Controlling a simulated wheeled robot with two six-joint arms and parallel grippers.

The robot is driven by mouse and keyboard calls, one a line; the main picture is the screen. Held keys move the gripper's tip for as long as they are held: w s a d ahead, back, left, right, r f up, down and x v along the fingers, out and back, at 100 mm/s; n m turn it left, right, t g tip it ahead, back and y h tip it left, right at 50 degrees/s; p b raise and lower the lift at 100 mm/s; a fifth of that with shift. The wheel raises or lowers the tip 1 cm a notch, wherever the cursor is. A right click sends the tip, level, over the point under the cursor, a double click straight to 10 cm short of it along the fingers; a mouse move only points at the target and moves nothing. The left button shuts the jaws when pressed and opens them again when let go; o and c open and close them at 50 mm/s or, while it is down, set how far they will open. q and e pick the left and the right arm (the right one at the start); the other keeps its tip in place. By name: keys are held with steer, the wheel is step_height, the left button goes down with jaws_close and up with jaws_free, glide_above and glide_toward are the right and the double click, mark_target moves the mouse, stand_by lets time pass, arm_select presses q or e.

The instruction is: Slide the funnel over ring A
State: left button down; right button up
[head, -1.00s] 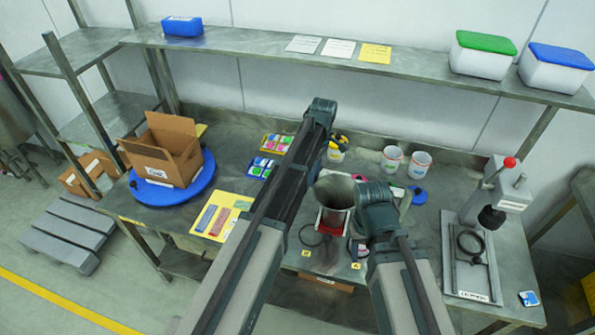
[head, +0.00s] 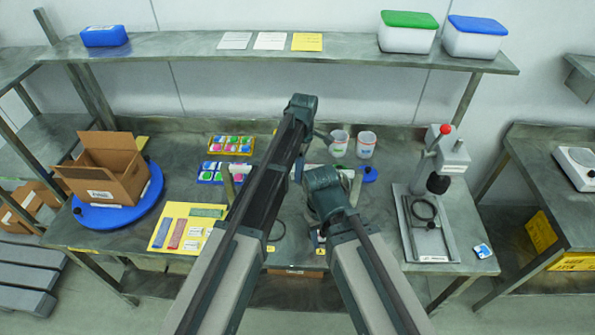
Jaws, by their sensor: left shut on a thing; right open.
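The funnel does not show clearly; my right arm (head: 324,182) covers the area where it most likely stands. My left gripper (head: 299,166) is a small blue-grey part between the two arms. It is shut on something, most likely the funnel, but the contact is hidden. My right gripper is open, its fingers mostly hidden behind its own arm. A dark ring (head: 276,231) lies on the table beside a yellow label (head: 270,248). A second label (head: 319,243) shows partly beside my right arm; the ring there, likely ring A, is hidden.
Two white cups (head: 366,144) stand at the back. A lever press (head: 428,215) stands on the right. A cardboard box (head: 105,170) sits on a blue turntable (head: 150,192) at left. A yellow mat (head: 165,228) with coloured strips lies in front.

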arm_select(q)
steer(key=c, duration=0.8)
jaws_free()
steer(key=shift+d, duration=0.25)
steer(key=shift+o, duration=1.4)
steer(key=shift+d, duration=0.1)
steer(key=shift+r, duration=0.1)
step_height(320, 180, up, 13)
steer(key=w+p, duration=0.2)
steer(key=p, duration=1.1)
steer(key=shift+w+d+r+p, duration=0.15)
steer(key=shift+w+d+p, duration=0.05)
steer(key=shift+w+p, duration=0.1)
steer(key=shift+s, duration=0.1)
